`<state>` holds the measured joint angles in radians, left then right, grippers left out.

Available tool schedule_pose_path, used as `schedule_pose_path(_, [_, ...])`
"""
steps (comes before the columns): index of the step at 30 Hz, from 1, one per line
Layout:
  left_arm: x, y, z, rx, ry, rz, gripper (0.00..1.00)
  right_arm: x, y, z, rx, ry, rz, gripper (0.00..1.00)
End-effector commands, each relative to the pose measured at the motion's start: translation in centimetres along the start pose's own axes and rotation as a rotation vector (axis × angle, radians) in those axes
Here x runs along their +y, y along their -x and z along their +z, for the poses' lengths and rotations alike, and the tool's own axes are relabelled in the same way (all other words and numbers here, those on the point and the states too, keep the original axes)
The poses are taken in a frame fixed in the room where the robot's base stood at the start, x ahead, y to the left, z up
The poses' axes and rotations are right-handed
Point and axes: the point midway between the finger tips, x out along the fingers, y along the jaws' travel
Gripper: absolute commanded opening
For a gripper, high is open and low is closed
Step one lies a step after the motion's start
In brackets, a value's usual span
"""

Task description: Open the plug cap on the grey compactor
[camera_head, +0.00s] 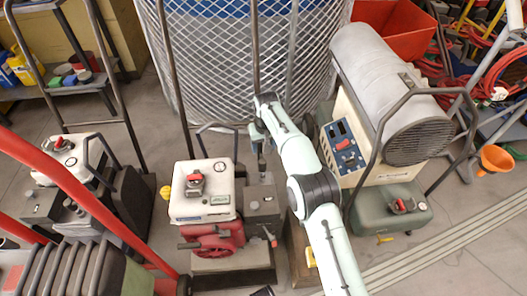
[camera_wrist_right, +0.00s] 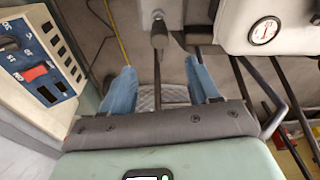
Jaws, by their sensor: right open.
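The machine below my right gripper has a white tank (camera_head: 203,205), a red engine housing (camera_head: 215,242) and a dark grey block (camera_head: 262,203). I cannot tell for certain that it is the grey compactor. In the right wrist view, a dark grey knob (camera_wrist_right: 159,36) shows beyond the fingertips; it may be the plug cap, but I cannot confirm it. My right gripper (camera_head: 259,141) hangs above the back of the grey block. Its two blue fingers are apart and empty in the wrist view (camera_wrist_right: 161,78). My left gripper is not in view.
A heater with a grey barrel (camera_head: 385,85) and a blue control panel (camera_head: 343,145) stands close to the right of my arm. Another machine with a white tank (camera_head: 62,160) stands at the left. A mesh cage (camera_head: 225,60) stands behind. Bare floor lies at lower right.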

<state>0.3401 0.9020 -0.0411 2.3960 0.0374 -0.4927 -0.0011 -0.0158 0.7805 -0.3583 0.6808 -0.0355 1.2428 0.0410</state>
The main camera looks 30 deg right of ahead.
Motion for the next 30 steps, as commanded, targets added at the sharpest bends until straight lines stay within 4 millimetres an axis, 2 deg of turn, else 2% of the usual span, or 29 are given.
schedule_pose_path(1, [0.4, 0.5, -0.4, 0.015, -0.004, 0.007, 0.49, 0.0, 1.0, -0.1, 0.003, 0.0, -0.001, 0.61])
schedule_pose_path(6, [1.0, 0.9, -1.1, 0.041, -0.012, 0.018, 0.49, 0.0, 2.5, -0.1, 0.002, 0.0, -0.001, 0.61])
schedule_pose_path(17, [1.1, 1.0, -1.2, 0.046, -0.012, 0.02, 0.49, 0.0, 2.7, 0.0, 0.001, 0.0, 0.0, 0.6])
schedule_pose_path(20, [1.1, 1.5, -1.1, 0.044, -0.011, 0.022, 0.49, 0.0, 2.3, 0.4, -0.012, 0.004, -0.003, 0.6])
schedule_pose_path(23, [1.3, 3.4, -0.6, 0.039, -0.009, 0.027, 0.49, 0.1, 1.1, 1.8, -0.047, 0.02, -0.016, 0.6])
schedule_pose_path(26, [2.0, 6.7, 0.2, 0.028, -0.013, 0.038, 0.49, 0.1, -0.7, 4.6, -0.096, 0.035, -0.041, 0.6])
schedule_pose_path(30, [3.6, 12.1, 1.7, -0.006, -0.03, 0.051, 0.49, -0.6, -3.3, 9.8, -0.134, 0.021, -0.081, 0.6])
